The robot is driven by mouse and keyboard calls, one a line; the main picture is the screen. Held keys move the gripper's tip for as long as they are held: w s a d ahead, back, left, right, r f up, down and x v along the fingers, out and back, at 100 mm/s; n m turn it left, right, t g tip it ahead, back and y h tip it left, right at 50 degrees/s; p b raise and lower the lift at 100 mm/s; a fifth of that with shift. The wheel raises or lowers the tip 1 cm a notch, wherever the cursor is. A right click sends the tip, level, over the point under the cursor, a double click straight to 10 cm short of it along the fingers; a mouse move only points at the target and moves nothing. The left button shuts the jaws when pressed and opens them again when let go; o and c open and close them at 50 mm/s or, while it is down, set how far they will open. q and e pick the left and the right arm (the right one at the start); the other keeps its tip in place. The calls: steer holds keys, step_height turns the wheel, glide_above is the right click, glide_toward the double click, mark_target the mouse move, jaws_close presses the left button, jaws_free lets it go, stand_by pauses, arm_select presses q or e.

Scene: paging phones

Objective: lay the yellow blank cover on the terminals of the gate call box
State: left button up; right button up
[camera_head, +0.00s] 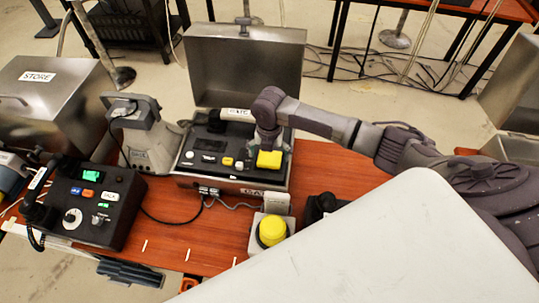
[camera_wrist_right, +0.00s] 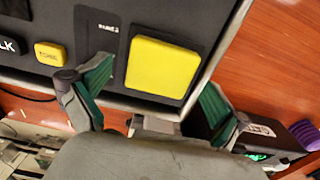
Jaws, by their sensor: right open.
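The gate call box (camera_head: 183,172) is an open metal case with its lid raised at the back and a dark panel inside. The yellow blank cover (camera_head: 269,158) is a square block lying at the right end of that panel. In the right wrist view the cover (camera_wrist_right: 162,68) looks flat on the panel, beside a small yellow key (camera_wrist_right: 49,53). It hides whatever is beneath it. My right gripper (camera_head: 268,146) is over the cover. Its fingers (camera_wrist_right: 157,80) are spread wide, one towards each side of the cover, with nothing held. My left gripper is not in view.
A grey desk phone (camera_head: 150,140) stands just left of the call box. A black console (camera_head: 85,205) and a closed STORE case (camera_head: 50,95) are farther left. A big yellow button (camera_head: 271,230) stands in front of the call box. Some bare table (camera_head: 190,215) shows between.

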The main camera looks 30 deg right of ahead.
mark_target(270, 158)
step_height(270, 158, up, 11)
steer(key=b, duration=0.1)
stand_by(0.7)
